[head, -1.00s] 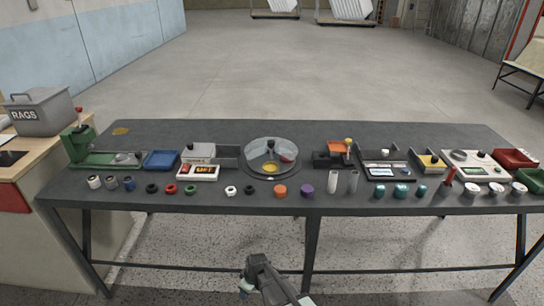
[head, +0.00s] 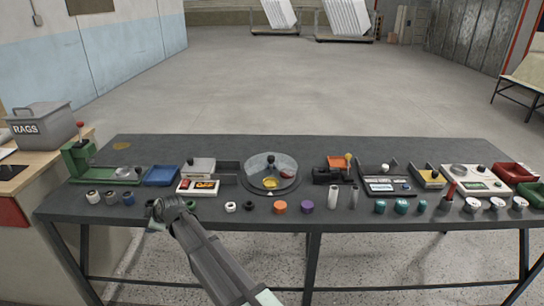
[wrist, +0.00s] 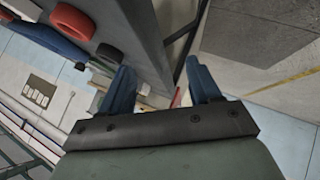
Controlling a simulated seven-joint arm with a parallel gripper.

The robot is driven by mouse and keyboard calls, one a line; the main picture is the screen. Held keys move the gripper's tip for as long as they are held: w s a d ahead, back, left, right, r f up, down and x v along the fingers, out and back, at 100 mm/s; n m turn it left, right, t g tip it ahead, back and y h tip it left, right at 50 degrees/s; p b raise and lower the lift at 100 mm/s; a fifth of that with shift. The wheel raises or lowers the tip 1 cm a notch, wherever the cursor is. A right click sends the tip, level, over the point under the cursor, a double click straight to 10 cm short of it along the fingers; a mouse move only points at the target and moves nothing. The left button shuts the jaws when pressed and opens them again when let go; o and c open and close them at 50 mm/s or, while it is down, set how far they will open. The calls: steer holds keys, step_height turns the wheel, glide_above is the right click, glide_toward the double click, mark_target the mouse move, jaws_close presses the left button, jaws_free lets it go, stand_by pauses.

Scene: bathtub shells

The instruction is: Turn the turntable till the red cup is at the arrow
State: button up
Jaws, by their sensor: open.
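The turntable (head: 256,187) is a round grey disc with a raised rim, set at the back middle of the dark table. A dark knob (head: 271,160) stands up at its centre. A red cup (head: 287,173) sits on its right side and a yellow cup (head: 270,183) at its front. The arrow cannot be made out at this size. My gripper (head: 155,217) is at the table's front edge, left of and nearer than the turntable, touching nothing that I can see. In the wrist view its two blue fingers (wrist: 158,90) are apart with nothing between them.
The table (head: 330,220) has a front row of small parts, including an orange ring (head: 280,207) and a purple ring (head: 307,206). A device with an orange display (head: 205,185) stands left of the turntable. An orange-topped device (head: 337,163) stands right of it.

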steer(key=w+d+r+m, duration=0.1)
steer(key=w+d+r, duration=0.1)
steer(key=w+d, duration=0.1)
steer(key=w+d+r+m+h, duration=0.1)
steer(key=w+d+r, duration=0.1)
steer(key=w, duration=0.3)
steer(key=w+d+r, duration=0.2)
steer(key=w+d, duration=0.2)
steer(key=shift+r+m, duration=0.1)
steer(key=shift+m, duration=0.3)
steer(key=w+d+r+m+h, duration=0.25)
steer(key=w+d+r, duration=0.25)
steer(key=w+d, duration=0.55)
steer(key=m+g+h, duration=0.1)
steer(key=m+g, duration=0.1)
steer(key=m, duration=0.4)
glide_toward(271, 157)
steer(key=shift+n, duration=0.25)
steer(key=x, duration=0.8)
steer(key=shift+w+a+f, duration=0.1)
steer(key=shift+f, duration=0.15)
jaws_close()
